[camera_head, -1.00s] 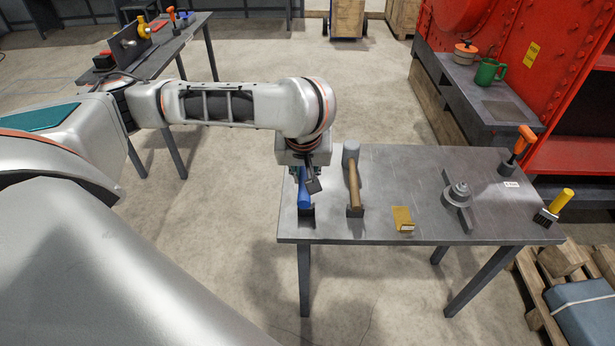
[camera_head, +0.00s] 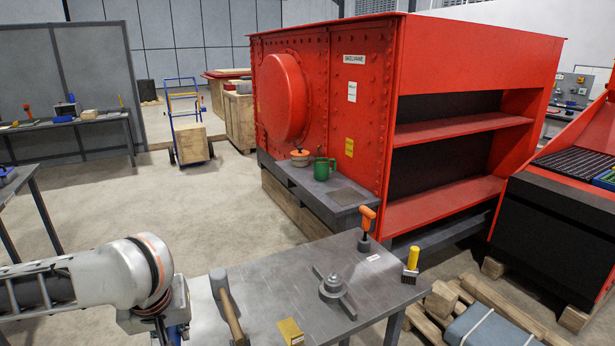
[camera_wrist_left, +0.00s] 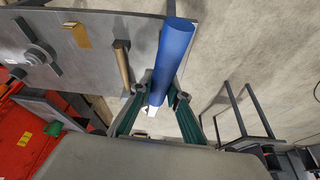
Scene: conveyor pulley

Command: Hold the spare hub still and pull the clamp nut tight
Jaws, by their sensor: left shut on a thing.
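The spare hub (camera_head: 332,287) is a grey stepped round piece with flat arms, standing on the grey table (camera_head: 277,298). A small round top sits at its centre; I cannot tell the clamp nut apart from it. The hub also shows at the upper left of the left wrist view (camera_wrist_left: 38,54). My left gripper (camera_wrist_left: 160,95) is shut on a blue cylindrical handle (camera_wrist_left: 174,55), which sticks out past its green fingers. In the head view my left gripper (camera_head: 172,332) is at the bottom edge, left of the hub and mostly cut off. My right gripper is not in view.
A yellow block (camera_head: 290,332), an orange-handled tool (camera_head: 367,225) and a yellow-handled brush (camera_head: 411,264) are around the hub. A red machine (camera_head: 345,120) stands behind.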

